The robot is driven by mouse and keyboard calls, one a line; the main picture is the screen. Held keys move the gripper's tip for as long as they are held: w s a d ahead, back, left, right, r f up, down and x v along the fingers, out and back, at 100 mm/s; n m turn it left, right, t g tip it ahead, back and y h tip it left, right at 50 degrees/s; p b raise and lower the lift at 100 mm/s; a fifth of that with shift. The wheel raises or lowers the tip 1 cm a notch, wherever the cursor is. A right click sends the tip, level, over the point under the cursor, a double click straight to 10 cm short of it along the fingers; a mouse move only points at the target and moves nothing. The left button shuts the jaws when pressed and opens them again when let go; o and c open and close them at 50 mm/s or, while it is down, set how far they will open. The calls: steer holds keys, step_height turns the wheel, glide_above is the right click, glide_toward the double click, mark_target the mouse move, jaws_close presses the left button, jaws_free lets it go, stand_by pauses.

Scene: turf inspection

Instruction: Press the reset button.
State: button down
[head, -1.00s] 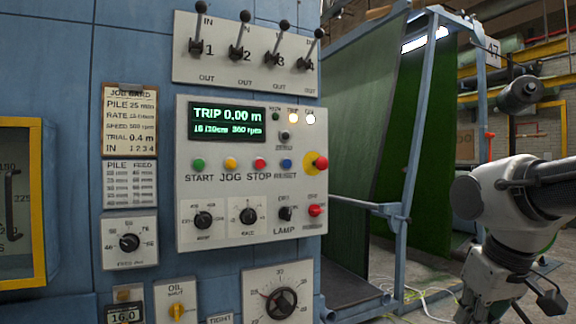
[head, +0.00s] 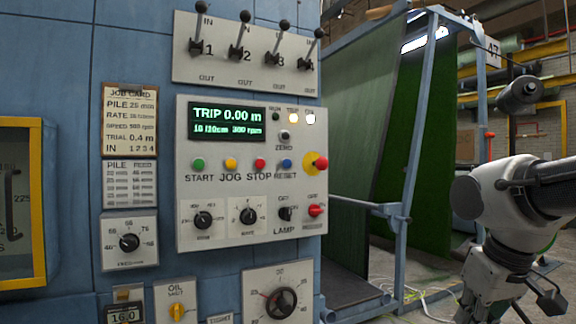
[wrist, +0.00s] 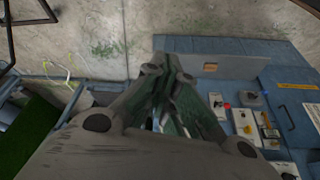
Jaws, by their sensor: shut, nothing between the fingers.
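The blue reset button (head: 287,163) is on the white control panel (head: 240,240), above the label RESET. It stands between the red stop button (head: 260,163) and a large red knob on a yellow disc (head: 320,163). The panel display (head: 227,122) reads TRIP 0.00 m. In the head view my arm is at the right, well apart from the panel, and its fingertips are not clearly seen. In the wrist view my gripper (wrist: 165,75) is shut and empty, above the floor. The panel shows there at the right, and I cannot make out the reset button.
Several black levers (head: 240,45) project above the panel. A blue frame (head: 405,170) with green turf (head: 420,140) stands between the panel and my arm. Cables (head: 425,298) lie on the floor. A yellow-framed gauge window (head: 36,200) is at the left.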

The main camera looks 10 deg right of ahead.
mark_target(287, 164)
steer(key=w+a+r+n+t+h, duration=0.1)
steer(key=w+a+r+n, duration=0.5)
steer(key=w, duration=0.4)
steer(key=w+a+r+n+t+h, duration=0.1)
steer(key=w+a+r+n, duration=0.3)
steer(key=w+a, duration=0.6)
steer(key=w+a+r+n+t, duration=0.2)
steer(key=w+r, duration=0.3)
steer(key=r, duration=0.3)
steer(key=w+a+r+n+t+h, duration=0.1)
steer(key=w+a+r+n+t, duration=0.1)
steer(key=r, duration=0.6)
steer(key=w+n+t, duration=0.1)
steer(key=w+n, duration=0.1)
steer(key=w, duration=0.1)
steer(key=shift+w, duration=0.35)
steer(key=shift+a, duration=0.1)
steer(key=shift+w+a, duration=0.45)
steer(key=shift+w, duration=0.95)
steer(key=shift+w+a, duration=0.45)
steer(key=shift+w, duration=0.95)
steer(key=shift+w+a, duration=0.45)
steer(key=shift+w, duration=0.95)
steer(key=shift+w, duration=0.1)
